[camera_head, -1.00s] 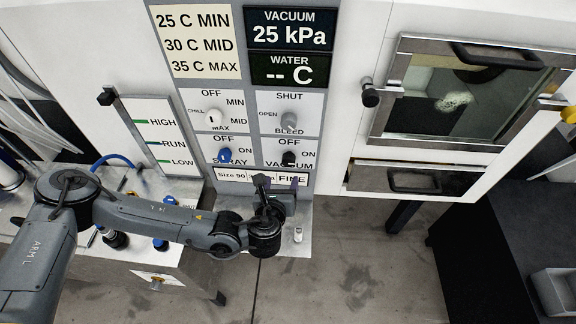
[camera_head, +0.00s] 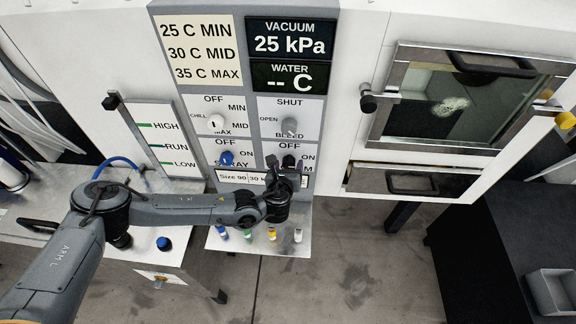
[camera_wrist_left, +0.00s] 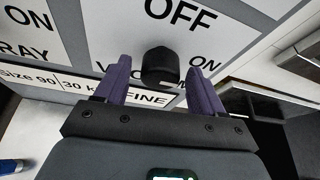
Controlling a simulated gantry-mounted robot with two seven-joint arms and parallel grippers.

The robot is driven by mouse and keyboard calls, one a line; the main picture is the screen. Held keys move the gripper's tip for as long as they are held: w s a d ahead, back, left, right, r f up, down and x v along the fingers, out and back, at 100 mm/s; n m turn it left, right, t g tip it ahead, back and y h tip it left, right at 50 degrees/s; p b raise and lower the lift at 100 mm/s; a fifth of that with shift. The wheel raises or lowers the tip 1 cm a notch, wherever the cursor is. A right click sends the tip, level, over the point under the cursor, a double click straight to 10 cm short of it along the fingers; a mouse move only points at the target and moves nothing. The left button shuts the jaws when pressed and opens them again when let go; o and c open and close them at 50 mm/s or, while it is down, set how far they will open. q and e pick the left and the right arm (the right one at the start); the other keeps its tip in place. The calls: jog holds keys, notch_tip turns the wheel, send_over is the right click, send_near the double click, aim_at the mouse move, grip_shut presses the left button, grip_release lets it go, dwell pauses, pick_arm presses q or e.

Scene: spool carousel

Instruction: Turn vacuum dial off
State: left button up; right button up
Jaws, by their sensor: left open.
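The black vacuum dial (camera_head: 289,161) is on the lower right of the control panel, below OFF and left of ON. It also shows as a black knob (camera_wrist_left: 160,68) in the left wrist view. My left gripper (camera_head: 288,170) is open just in front of the dial. In the left wrist view its two purple fingers (camera_wrist_left: 159,66) stand on either side of the knob with gaps, and I cannot tell contact. The gripper partly hides the VACUUM label. The right gripper is not in view.
The blue spray dial (camera_head: 226,158) is left of the vacuum dial, with the grey bleed dial (camera_head: 290,125) above it. The display (camera_head: 290,38) reads 25 kPa. A metal shelf (camera_head: 240,241) with several small coloured items is below. An oven drawer (camera_head: 412,181) is at right.

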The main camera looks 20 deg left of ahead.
pick_arm(q)
jog(key=c, duration=1)
jog(key=shift+f+n+h+b, duration=0.25)
jog(key=shift+n+h+b, duration=0.25)
jog(key=shift+b, duration=0.7)
jog(key=shift+c, duration=0.2)
jog(key=n+t+h+b, duration=0.1)
jog(key=n+b, duration=0.1)
jog(key=b, duration=0.1)
jog(key=n+t+h+b, duration=0.1)
jog(key=n+b, duration=0.2)
jog(key=b, duration=0.1)
jog(key=shift+a+f+b, duration=0.15)
jog(key=shift+b, duration=0.15)
jog(key=n+t+h+b, duration=0.1)
jog(key=n+b, duration=0.2)
jog(key=shift+n+t, duration=0.4)
jog(key=n+t+b, duration=0.1)
jog(key=n, duration=0.1)
jog(key=shift+n+h+b, duration=0.3)
jog(key=shift+b, duration=0.1)
jog(key=shift+r+n+t+b, duration=0.2)
jog(key=shift+n+t+b, duration=0.1)
jog(key=shift+n, duration=0.5)
